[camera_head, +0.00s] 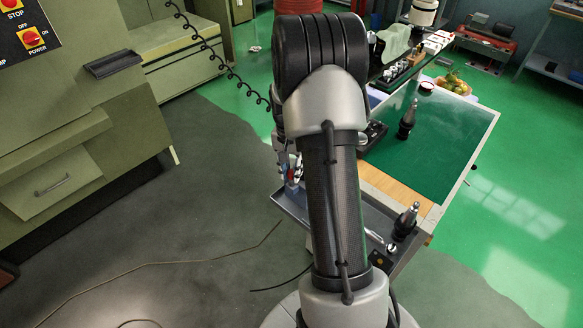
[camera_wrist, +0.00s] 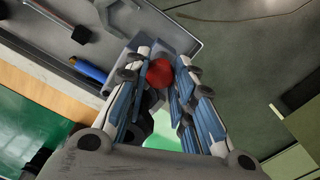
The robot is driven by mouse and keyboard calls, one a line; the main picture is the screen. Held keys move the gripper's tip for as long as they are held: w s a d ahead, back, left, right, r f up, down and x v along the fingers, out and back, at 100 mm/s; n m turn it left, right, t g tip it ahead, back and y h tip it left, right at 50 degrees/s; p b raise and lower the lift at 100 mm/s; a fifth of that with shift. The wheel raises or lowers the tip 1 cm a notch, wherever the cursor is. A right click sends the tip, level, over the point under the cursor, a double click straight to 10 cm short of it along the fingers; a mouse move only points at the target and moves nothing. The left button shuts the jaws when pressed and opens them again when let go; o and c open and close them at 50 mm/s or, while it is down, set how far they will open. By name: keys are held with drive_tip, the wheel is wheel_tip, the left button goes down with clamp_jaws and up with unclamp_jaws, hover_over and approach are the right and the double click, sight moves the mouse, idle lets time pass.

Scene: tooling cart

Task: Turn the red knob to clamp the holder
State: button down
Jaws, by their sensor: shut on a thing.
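The red knob (camera_wrist: 159,73) shows in the wrist view between the fingertips of my gripper (camera_wrist: 162,68). The two blue-lined fingers stand on either side of it, and the gripper is shut on it. A grey block (camera_wrist: 172,38) shows just beyond the knob. Dark parts (camera_wrist: 148,105) show below it between the fingers; I cannot tell whether they belong to the clamped holder. In the head view my arm hides most of the gripper and the knob. Dark tool holders stand upright on the green mat (camera_head: 407,122) and near the cart's front corner (camera_head: 405,222).
A blue-handled tool (camera_wrist: 88,69) lies in the grey tray (camera_wrist: 196,14) beside my gripper. The cart's green mat (camera_head: 450,140) is largely bare on the right. A green machine (camera_head: 100,100) with a hanging coiled cable (camera_head: 222,62) stands left.

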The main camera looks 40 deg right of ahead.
drive_tip(key=shift+n, duration=0.5)
drive_tip(key=c, duration=1.3)
unclamp_jaws()
drive_tip(key=shift+c, duration=0.2)
drive_tip(key=shift+r, duration=0.1)
wheel_tip(320, 180, up, 12)
drive_tip(key=shift+w+a, duration=0.15)
drive_tip(key=shift+w, duration=0.05)
